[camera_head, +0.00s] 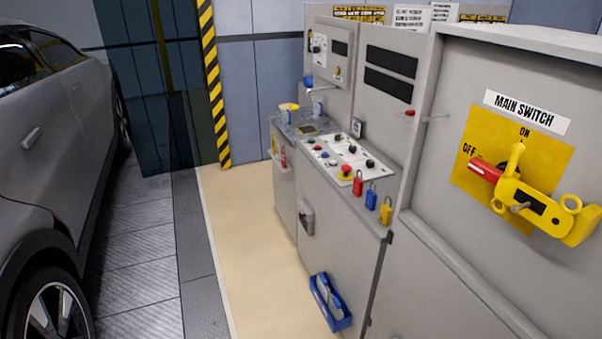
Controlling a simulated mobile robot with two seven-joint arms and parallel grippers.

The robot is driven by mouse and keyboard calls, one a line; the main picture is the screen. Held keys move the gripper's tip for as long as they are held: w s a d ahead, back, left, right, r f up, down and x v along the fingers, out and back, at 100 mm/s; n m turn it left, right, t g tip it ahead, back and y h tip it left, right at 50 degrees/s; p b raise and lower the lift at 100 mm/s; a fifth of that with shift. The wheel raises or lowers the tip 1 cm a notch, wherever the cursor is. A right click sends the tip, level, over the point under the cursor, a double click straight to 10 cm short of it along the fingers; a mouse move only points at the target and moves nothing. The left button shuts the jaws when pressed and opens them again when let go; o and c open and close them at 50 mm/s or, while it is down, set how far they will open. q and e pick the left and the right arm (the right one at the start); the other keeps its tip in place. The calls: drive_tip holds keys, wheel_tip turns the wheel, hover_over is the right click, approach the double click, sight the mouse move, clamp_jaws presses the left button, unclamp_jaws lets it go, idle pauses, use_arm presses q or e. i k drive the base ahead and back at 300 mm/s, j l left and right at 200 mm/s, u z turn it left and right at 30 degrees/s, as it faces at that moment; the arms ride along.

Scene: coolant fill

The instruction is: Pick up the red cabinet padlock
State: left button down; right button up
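A red padlock (358,185) is at the front edge of the sloped control desk, at the left end of a row of padlocks. A blue padlock (371,199) and a yellow padlock (386,213) are to its right. The red padlock stands apart from the blue one, and nothing covers it. I cannot tell from here whether it hangs or stands on the ledge. Neither of my grippers shows in the head view.
A control panel (345,158) with buttons and knobs lies behind the padlocks. At right, a tall cabinet bears a main switch (525,190) with a red handle and yellow hardware. A blue tote (331,303) is below. A grey car (45,130) stands left; the beige floor (240,240) between is clear.

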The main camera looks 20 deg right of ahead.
sight(359, 182)
drive_tip(key=i+j, duration=0.1)
drive_tip(key=i, duration=0.4)
drive_tip(key=i+j+z, duration=0.15)
drive_tip(key=i, duration=0.4)
drive_tip(key=i+j, duration=0.1)
drive_tip(key=i, duration=0.4)
drive_tip(key=i+j+z, duration=0.1)
drive_tip(key=i+z, duration=0.3)
drive_tip(key=i+j+z, duration=0.2)
drive_tip(key=z, duration=0.2)
drive_tip(key=i+j+z, duration=0.25)
drive_tip(key=z, duration=0.15)
drive_tip(key=i+j+z, duration=0.35)
drive_tip(key=j, duration=0.25)
drive_tip(key=j+z, duration=0.2)
drive_tip(key=i+j, duration=0.05)
drive_tip(key=j, duration=0.05)
